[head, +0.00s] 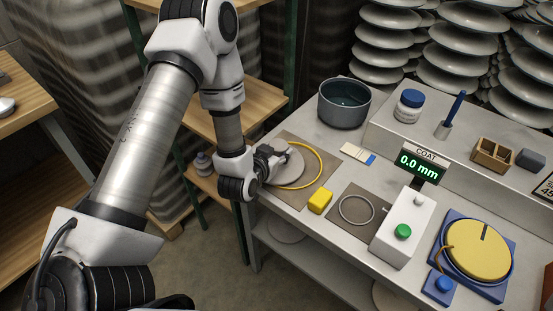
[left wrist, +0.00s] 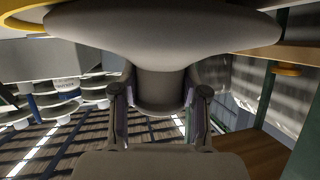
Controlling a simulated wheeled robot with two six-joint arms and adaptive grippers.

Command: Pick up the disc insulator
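The disc insulator (head: 289,168) is a pale grey disc at the back left of the workbench, over a brown mat with a yellow ring. My left gripper (head: 270,162) reaches it from the left and hides part of it. In the left wrist view, its wide disc (left wrist: 165,25) fills the top and its narrower cap (left wrist: 160,92) lies between the two fingers of my left gripper (left wrist: 160,105). The fingers look close against the cap on both sides. I cannot tell whether the disc touches the mat. My right gripper is out of view.
A yellow block (head: 320,200), a dark pot (head: 344,103) and a white box with a green button (head: 402,232) stand near on the bench (head: 300,218). A yellow turntable (head: 478,250) is at the right. The display (head: 418,162) reads 0.0 mm. Wooden shelves (head: 262,82) stand behind my left arm.

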